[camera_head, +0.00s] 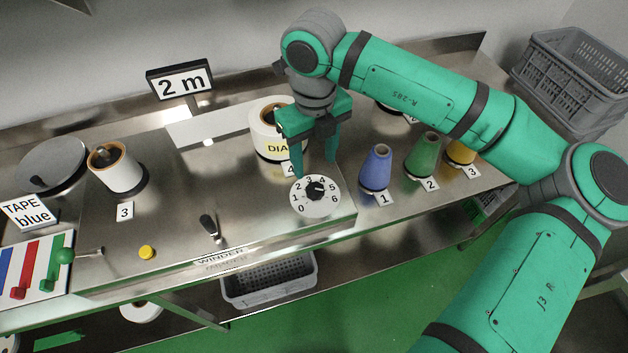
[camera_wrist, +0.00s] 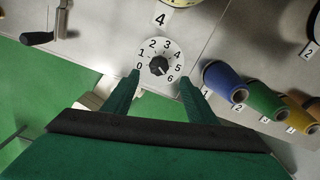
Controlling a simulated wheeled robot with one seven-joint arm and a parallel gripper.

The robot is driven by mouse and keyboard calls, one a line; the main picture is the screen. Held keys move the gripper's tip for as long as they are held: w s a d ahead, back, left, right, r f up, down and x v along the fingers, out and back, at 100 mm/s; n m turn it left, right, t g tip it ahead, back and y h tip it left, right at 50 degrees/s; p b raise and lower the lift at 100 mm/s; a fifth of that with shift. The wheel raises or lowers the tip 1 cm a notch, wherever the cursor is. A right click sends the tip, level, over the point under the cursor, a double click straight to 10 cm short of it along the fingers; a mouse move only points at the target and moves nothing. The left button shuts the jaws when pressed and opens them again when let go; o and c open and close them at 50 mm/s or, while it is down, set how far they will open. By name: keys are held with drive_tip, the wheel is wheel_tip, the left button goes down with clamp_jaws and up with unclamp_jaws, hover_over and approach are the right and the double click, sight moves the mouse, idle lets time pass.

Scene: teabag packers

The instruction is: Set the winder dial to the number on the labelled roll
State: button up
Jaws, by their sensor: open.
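The winder dial (camera_head: 322,207) is a white disc marked 0 to 6 with a black knob (camera_head: 314,189) at its centre. The labelled roll (camera_head: 262,113) is white with a brown core and a yellow "DIA" label (camera_head: 277,148), partly hidden by my gripper. A number card "4" (camera_wrist: 160,19) lies in front of it. My gripper (camera_head: 317,169) is open and empty, pointing down, just behind and above the dial in the head view.
Blue (camera_head: 376,170), green (camera_head: 423,157) and yellow cones stand to the right with number cards. A black crank handle (camera_head: 210,228) and yellow button (camera_head: 147,252) are left of the dial. Another roll (camera_head: 121,172) with card "3" stands further left. A sign reads "2 m" (camera_head: 181,83).

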sight(314, 187)
wheel_tip(314, 187, down, 9)
idle(0.4)
drive_tip(key=c, duration=1.1)
